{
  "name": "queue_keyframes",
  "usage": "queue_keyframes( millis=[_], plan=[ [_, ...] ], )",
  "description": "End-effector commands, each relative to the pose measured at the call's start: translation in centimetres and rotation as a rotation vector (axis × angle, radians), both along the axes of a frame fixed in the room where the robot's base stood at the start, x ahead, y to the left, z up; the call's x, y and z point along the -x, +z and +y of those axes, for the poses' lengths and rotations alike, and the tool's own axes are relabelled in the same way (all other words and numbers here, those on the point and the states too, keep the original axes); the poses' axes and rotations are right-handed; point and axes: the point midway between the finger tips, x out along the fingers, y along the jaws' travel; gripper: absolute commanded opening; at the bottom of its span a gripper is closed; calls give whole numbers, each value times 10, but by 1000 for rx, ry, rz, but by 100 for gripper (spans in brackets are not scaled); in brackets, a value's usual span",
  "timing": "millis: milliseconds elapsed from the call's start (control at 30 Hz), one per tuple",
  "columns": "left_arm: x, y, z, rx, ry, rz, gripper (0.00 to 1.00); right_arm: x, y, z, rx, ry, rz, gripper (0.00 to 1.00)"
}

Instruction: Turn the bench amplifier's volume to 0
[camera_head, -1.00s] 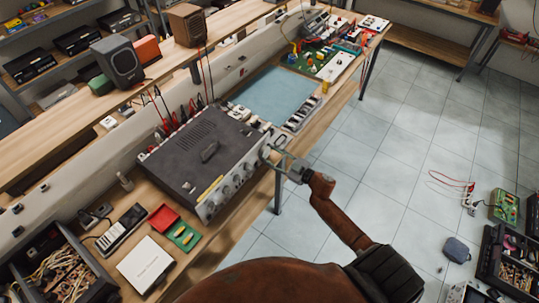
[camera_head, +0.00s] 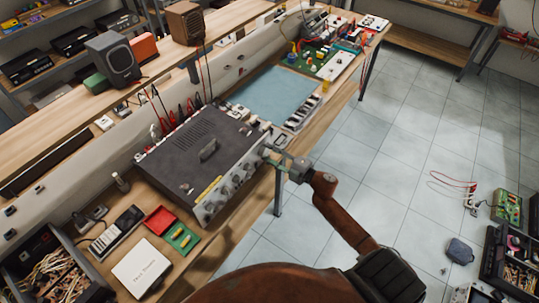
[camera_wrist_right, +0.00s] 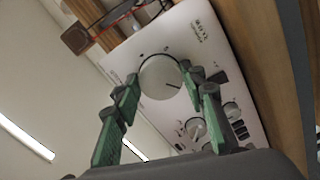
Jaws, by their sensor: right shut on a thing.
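The bench amplifier (camera_head: 187,160) is a dark grey box with a pale front panel of knobs, standing on the workbench. In the right wrist view its panel (camera_wrist_right: 208,62) appears tilted, with a large round silver volume knob (camera_wrist_right: 160,76). A dark pointer line on the knob points toward the lower right of that picture. My right gripper (camera_head: 270,156) is at the far end of the front panel. Its green fingers (camera_wrist_right: 160,88) are shut on the large knob, one on each side. The head view hides most of that knob behind the fingers. My left gripper is not in view.
Smaller knobs (camera_wrist_right: 196,128) sit close to my right fingers on the panel. Red and green trays (camera_head: 181,237) and a white box (camera_head: 141,268) lie on the bench beside the amplifier. A blue mat (camera_head: 275,94) lies beyond it.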

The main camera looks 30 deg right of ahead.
Motion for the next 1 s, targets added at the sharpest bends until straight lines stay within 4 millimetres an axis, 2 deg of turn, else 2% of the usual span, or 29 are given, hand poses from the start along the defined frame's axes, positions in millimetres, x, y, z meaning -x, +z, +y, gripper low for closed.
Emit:
queue_keyframes(
  millis=[333,833,867,1000],
  plan=[
    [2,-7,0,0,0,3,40,0,0,0,115,0,-48,14],
    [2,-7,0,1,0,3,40,0,1,0,134,0,-55,14],
    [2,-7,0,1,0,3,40,0,1,0,134,0,-55,39],
    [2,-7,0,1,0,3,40,0,1,0,133,0,-55,48]
  ],
)
